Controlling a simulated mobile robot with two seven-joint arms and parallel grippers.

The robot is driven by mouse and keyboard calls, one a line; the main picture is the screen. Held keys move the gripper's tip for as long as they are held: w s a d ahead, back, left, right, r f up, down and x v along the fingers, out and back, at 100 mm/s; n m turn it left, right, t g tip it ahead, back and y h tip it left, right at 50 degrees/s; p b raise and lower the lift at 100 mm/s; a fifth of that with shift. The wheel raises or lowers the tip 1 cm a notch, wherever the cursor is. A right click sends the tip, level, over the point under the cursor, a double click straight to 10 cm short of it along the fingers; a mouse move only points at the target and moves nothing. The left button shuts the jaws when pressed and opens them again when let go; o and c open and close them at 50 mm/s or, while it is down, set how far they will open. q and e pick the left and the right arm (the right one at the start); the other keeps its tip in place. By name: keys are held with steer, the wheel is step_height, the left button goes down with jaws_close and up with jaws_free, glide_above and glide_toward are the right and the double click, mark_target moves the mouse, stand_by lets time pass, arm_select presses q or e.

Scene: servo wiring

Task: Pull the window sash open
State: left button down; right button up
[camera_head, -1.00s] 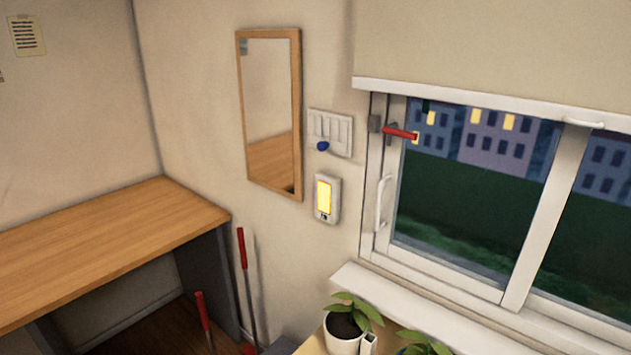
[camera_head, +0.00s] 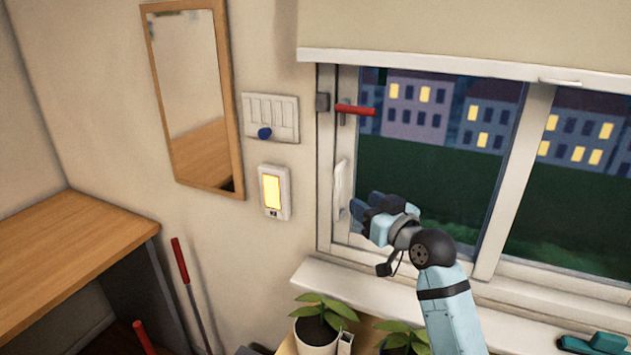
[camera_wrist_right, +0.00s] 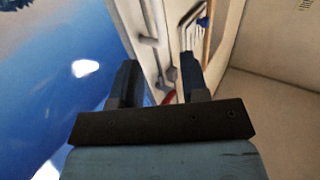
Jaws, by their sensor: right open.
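The window sash (camera_head: 347,145) is a white frame around dark glass, and it looks closed. Its pale upright handle (camera_head: 342,190) is on the left stile. A red lever latch (camera_head: 355,109) sticks out to the right near the top of that stile. My right gripper (camera_head: 362,212) is just right of the handle's lower part, in front of the glass; contact cannot be told. In the right wrist view, the right gripper (camera_wrist_right: 158,72) has its two dark fingers apart with nothing clearly between them. The white sash edge (camera_wrist_right: 150,35) lies beyond them. My left gripper is out of view.
A potted plant (camera_head: 318,325) stands below the white sill (camera_head: 340,285), with another plant beside my right forearm. A lit panel (camera_head: 273,192), a switch plate (camera_head: 270,118) and a mirror (camera_head: 193,95) are on the wall. A wooden desk (camera_head: 70,250) is at left.

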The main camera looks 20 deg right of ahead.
mark_target(339, 186)
steer(key=w+b, duration=0.1)
steer(key=w, duration=0.3)
steer(key=w+a+b, duration=0.1)
steer(key=w, duration=0.7)
steer(key=shift+w+a+f+b, duration=0.1)
steer(key=shift+w+a+b, duration=0.1)
steer(key=shift+a+b, duration=0.2)
jaws_close()
